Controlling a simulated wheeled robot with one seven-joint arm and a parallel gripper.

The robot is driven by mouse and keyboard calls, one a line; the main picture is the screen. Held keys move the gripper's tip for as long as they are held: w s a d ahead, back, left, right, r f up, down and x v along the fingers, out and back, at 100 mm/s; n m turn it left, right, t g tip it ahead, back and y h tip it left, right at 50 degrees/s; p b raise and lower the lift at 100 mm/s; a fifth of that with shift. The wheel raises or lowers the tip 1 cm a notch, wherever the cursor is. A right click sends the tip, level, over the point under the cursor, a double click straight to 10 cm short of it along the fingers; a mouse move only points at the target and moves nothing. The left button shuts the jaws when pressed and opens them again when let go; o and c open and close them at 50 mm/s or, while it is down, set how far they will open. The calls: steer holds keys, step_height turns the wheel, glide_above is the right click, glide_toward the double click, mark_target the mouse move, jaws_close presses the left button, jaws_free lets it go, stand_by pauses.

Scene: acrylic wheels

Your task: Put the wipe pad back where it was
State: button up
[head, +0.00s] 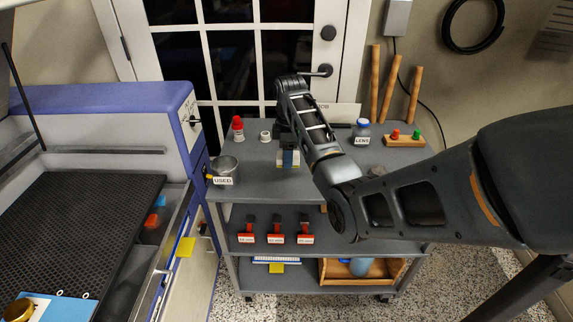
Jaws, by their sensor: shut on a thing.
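My gripper (288,146) points down over the top shelf of the grey cart (255,185), left of its middle. It is shut on a small blue and pale thing (289,158), which I take to be the wipe pad. The pad is small and partly covered by the fingers. I cannot tell whether it touches the shelf or a pale holder under it. A metal cup labelled USED (225,172) stands to the left, at the shelf's edge.
A red-capped bottle (238,130) and small white jar (265,137) stand behind left. A LENS bottle (362,132) and wooden block with red and green knobs (404,140) stand right. Red-handled tools (275,233) sit on the middle shelf. A blue-trimmed machine (105,98) borders the left.

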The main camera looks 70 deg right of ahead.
mark_target(287, 174)
steer(key=shift+w+a+f, duration=0.1)
steer(key=shift+w+f, duration=0.1)
steer(key=shift+f+p, duration=0.3)
steer(key=shift+f, duration=1.65)
steer(key=shift+f, duration=0.1)
steer(key=o, duration=1.2)
step_height(287, 174, up, 12)
steer(key=shift+s+r, duration=0.15)
